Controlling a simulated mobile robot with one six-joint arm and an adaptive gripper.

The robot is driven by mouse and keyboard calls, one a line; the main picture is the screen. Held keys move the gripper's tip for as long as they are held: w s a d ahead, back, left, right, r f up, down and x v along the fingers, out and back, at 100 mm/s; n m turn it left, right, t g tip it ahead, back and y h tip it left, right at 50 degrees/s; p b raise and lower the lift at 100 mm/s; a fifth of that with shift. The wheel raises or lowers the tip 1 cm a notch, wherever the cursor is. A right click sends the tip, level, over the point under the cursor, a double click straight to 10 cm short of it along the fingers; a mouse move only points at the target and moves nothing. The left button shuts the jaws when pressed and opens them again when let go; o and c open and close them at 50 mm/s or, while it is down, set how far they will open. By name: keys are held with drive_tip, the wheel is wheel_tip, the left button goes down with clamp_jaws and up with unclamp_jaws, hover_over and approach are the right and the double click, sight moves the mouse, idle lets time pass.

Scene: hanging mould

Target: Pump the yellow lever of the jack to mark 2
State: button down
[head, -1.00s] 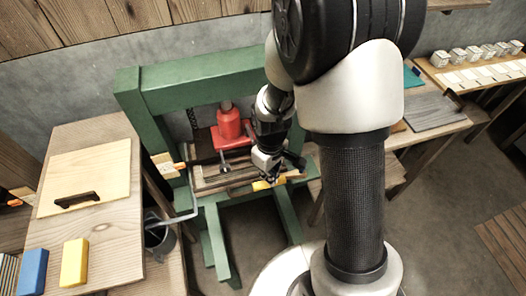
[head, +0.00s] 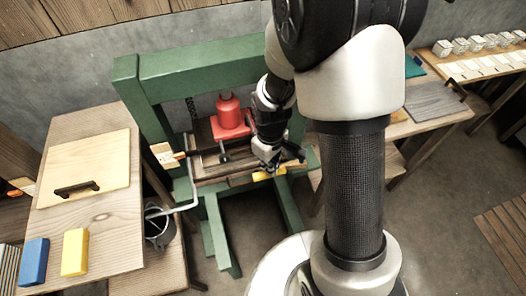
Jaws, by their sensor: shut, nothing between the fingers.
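The red jack (head: 230,115) stands upright under the beam of a green frame (head: 205,62) in the head view. A yellow piece, which looks like the end of its lever (head: 263,175), shows low at the front of the frame. My gripper (head: 272,167) is right at this yellow piece, shut with nothing held. I cannot tell whether they touch. My gripper and wrist hide most of the lever.
A wooden table (head: 110,225) at left carries a board with a dark handle (head: 85,170), a blue block (head: 34,262) and a yellow block (head: 75,252). A bucket (head: 158,230) stands beside it.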

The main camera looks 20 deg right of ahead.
wheel_tip(320, 180, down, 10)
drive_tip(key=b, duration=0.8)
wheel_tip(320, 180, up, 14)
drive_tip(key=p, duration=1.1)
drive_tip(key=shift+p, duration=0.35)
idle(0.8)
wheel_tip(320, 180, up, 6)
drive_tip(key=p, duration=0.4)
drive_tip(key=shift+p, duration=0.3)
idle(0.3)
